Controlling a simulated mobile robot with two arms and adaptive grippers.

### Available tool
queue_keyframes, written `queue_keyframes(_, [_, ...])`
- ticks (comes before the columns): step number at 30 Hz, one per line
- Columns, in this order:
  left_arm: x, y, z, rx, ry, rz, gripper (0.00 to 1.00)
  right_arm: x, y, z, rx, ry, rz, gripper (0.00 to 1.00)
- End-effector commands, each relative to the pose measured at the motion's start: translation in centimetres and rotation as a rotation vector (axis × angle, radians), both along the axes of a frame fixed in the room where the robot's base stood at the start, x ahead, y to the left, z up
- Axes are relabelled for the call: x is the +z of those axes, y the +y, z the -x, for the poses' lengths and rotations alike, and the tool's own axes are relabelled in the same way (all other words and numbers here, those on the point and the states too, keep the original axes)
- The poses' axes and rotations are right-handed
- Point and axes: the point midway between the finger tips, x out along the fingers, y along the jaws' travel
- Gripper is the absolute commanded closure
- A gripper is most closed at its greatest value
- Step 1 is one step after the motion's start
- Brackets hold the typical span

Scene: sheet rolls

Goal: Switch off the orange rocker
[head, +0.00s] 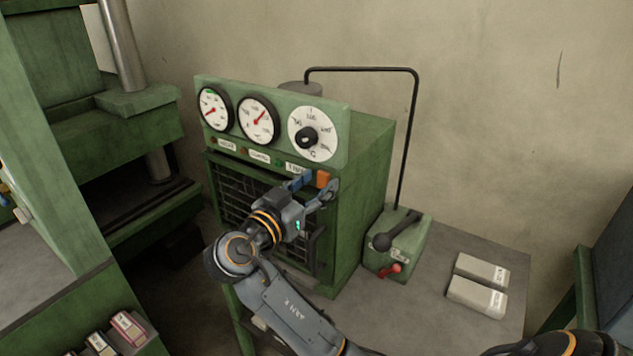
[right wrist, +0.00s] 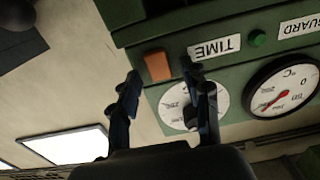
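The orange rocker (head: 323,178) sits on the front of the green cabinet (head: 372,165), below the round dial with the black knob. In the right wrist view the rocker (right wrist: 158,66) shows as an orange block beside the TIME label. My right gripper (head: 314,187) is in front of the panel, fingers apart and nothing between them. In the right wrist view the open fingers (right wrist: 162,78) point at the panel, with the rocker between their lines. Whether a finger touches the rocker, I cannot tell. Which way the rocker is tipped is not clear. My left gripper is not in view.
Two gauges (head: 257,120) and the knob dial (head: 312,134) sit above the rocker. A small green lever box (head: 398,245) with a red handle stands right of the cabinet. Two pale blocks (head: 478,285) lie on the grey table. A green press (head: 120,130) stands left.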

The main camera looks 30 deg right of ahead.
Motion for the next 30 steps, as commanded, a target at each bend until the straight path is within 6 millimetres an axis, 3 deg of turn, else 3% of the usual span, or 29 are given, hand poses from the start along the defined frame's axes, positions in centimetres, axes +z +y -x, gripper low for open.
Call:
queue_keyframes(1, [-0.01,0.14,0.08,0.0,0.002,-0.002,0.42,-0.01,-0.01,0.0,0.0,0.0,0.0,0.55])
queue_keyframes(8, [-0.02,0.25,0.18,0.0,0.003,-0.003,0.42,0.0,-0.02,-0.02,0.0,0.0,0.0,1.0])
queue_keyframes(30, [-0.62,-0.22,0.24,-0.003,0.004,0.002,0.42,0.51,-0.17,-0.07,0.0,0.054,-0.131,1.0])
